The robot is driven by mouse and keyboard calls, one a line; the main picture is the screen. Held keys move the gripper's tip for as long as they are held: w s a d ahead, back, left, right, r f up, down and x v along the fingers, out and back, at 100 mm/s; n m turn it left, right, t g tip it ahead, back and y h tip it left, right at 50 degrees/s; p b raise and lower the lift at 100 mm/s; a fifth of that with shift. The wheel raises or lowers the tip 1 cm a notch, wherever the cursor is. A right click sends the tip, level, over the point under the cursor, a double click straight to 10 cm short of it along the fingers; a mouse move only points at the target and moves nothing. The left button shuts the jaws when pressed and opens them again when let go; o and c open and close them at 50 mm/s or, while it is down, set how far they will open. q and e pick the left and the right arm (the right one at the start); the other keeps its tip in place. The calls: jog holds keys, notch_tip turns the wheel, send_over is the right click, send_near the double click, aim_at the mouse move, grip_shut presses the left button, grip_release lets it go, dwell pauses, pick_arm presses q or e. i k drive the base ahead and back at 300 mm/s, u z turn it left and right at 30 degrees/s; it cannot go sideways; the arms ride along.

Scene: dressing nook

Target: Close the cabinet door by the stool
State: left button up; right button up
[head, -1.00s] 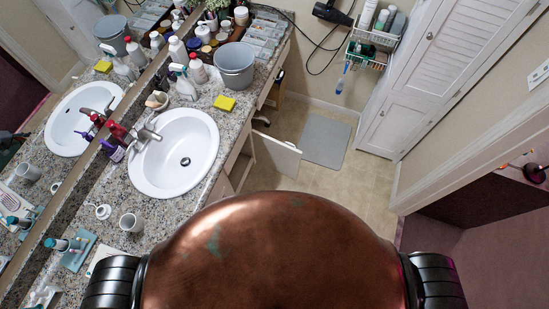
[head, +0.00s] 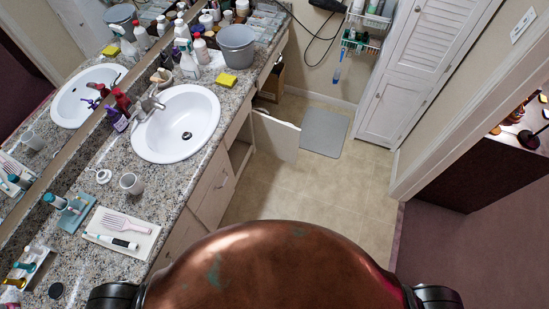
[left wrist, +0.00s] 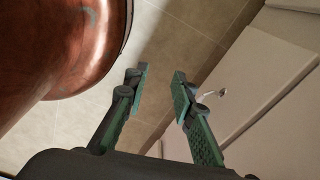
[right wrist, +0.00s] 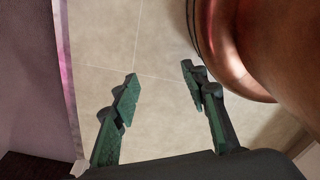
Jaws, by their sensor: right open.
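The open cabinet door (head: 275,137) is a pale panel standing out into the room from the vanity (head: 205,196), below and right of the sink. Part of the dark cabinet opening shows beside it. I cannot make out a stool clearly. My left gripper (left wrist: 160,82) is open and empty above the tiled floor, with pale vanity fronts (left wrist: 265,75) and a small handle to its right in the left wrist view. My right gripper (right wrist: 160,76) is open and empty above tile. Neither gripper shows in the head view, and neither touches the door.
The counter holds a white sink (head: 176,124), a grey bucket (head: 237,48), a cup (head: 132,184) and a pink comb (head: 122,222). A grey mat (head: 323,133) lies beyond the door. A tall white louvred closet (head: 420,75) stands at the back. Tiled floor between is clear.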

aim_at(280, 140)
jog(key=u, duration=0.6)
jog(key=k, duration=0.15)
jog(key=z, duration=1.55)
jog(key=i, duration=2.1)
jog(key=u, duration=1.5)
jog(key=i, duration=0.6)
jog(key=u, duration=0.5)
